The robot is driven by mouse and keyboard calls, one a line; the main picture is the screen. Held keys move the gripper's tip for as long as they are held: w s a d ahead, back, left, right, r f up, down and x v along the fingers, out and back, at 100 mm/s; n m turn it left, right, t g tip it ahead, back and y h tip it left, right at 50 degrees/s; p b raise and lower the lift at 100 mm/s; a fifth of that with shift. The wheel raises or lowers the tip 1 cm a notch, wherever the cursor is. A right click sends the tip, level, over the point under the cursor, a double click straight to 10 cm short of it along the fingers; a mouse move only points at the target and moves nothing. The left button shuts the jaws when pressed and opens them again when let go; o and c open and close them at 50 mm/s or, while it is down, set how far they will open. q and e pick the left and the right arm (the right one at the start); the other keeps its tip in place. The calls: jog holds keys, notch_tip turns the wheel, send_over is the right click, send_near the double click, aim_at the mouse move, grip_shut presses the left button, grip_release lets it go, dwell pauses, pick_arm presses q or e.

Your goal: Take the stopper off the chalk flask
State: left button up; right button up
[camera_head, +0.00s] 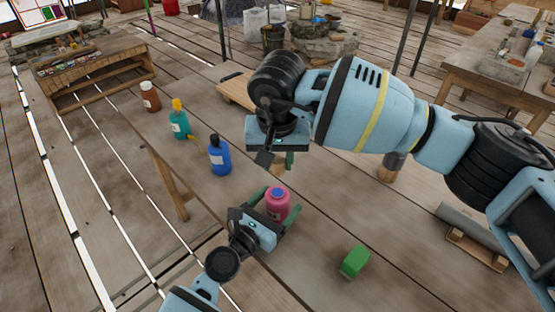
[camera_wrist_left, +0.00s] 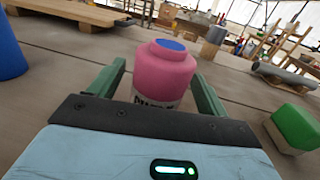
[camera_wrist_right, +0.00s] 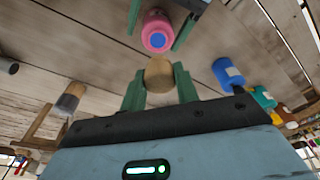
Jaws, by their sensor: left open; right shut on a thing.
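A pink flask (camera_head: 277,206) with a white label stands upright on the table; its round top shows blue, with no stopper on it. It also shows in the left wrist view (camera_wrist_left: 164,72) and the right wrist view (camera_wrist_right: 157,29). My left gripper (camera_head: 275,209) is open, its green fingers on either side of the flask, with gaps visible in the left wrist view. My right gripper (camera_wrist_right: 159,80) is shut on a round tan stopper (camera_wrist_right: 159,73), held above and apart from the flask. In the head view the stopper (camera_head: 278,166) is partly hidden by the finger.
A blue bottle (camera_head: 219,156), a teal bottle with yellow top (camera_head: 179,121) and a brown bottle (camera_head: 150,96) stand left of the flask. A green block (camera_head: 355,261) lies to the right. A wooden board (camera_head: 236,90) lies behind. The table between flask and block is clear.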

pick_arm(q)
jog(key=v, duration=0.9)
jog(key=shift+s+a, duration=0.25)
pick_arm(e)
jog(key=shift+f, duration=0.1)
